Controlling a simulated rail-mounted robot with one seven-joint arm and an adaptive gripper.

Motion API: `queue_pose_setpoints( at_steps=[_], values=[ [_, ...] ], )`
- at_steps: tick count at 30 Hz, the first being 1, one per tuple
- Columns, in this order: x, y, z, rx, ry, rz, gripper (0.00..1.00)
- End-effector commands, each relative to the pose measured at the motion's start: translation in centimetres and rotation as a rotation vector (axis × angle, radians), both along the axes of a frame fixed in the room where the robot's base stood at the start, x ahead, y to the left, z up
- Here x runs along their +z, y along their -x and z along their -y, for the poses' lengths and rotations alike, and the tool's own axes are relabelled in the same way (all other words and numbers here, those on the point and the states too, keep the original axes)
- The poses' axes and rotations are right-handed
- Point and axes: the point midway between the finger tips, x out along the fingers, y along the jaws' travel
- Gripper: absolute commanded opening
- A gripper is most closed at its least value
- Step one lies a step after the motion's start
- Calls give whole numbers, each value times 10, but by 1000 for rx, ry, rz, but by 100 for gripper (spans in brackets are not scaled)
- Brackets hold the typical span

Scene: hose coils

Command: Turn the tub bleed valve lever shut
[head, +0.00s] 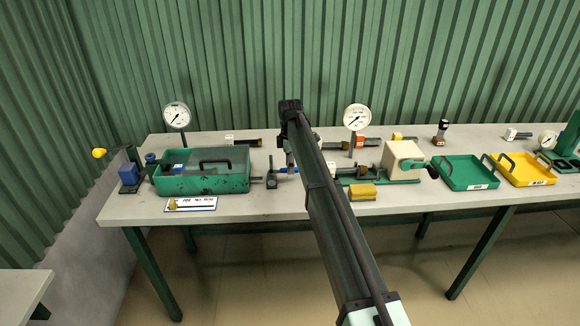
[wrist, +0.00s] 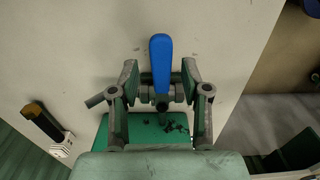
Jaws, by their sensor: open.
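The blue valve lever (wrist: 161,62) stands out in the wrist view, its long handle pointing up the picture from a grey metal valve body (wrist: 161,98). My gripper (wrist: 160,82) is open, with one finger on each side of the lever and a visible gap on both sides. In the head view, my gripper (head: 289,160) hangs over the bench just right of the green tub (head: 202,184). A small blue piece of the lever (head: 291,170) shows beside my gripper there; my arm hides part of the area.
The bench (head: 340,210) carries a round gauge (head: 176,115) behind the tub and another gauge (head: 357,117) right of my arm. A cream box (head: 402,158), a yellow block (head: 362,191), a green tray (head: 465,173) and a yellow tray (head: 521,170) stand further right. A label plate (head: 190,204) lies in front.

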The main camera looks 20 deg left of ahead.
Motion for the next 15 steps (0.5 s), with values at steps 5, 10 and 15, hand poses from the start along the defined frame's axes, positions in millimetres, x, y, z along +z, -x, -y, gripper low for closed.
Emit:
queue_pose_setpoints(
  at_steps=[5, 10, 15],
  values=[
    [25, -1, -1, 0, -1, 2, 47],
    [59, -1, -1, 1, -1, 2, 47],
    [89, -1, -1, 1, -1, 2, 47]
  ],
)
